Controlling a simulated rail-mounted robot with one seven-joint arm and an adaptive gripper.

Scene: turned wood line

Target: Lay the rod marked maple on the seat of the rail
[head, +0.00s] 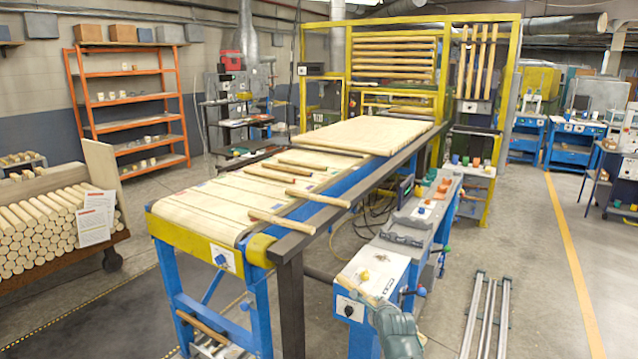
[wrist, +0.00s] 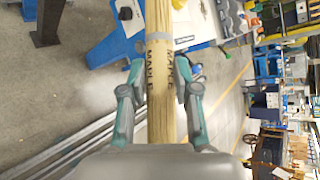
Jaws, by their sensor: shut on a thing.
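In the wrist view my gripper (wrist: 160,72) is shut on a pale wooden rod (wrist: 161,115), one finger on each side. Dark lettering reading MAPLE shows twice on the rod, which runs lengthwise between the fingers. In the head view my gripper (head: 392,318) is at the bottom, beside the near end of the white and blue bench, and the held rod is mostly hidden. Dark grey shaped blocks (head: 397,238) lie on the bench top; they also show in the wrist view (wrist: 230,20). I cannot tell for certain which part is the rail's seat.
Several loose rods (head: 298,219) lie on the wooden-topped conveyor (head: 205,205), left of the bench. A dark beam (head: 330,212) edges the conveyor. Small coloured objects (head: 445,184) stand farther along the bench. Stacked rods (head: 50,230) fill a cart at left.

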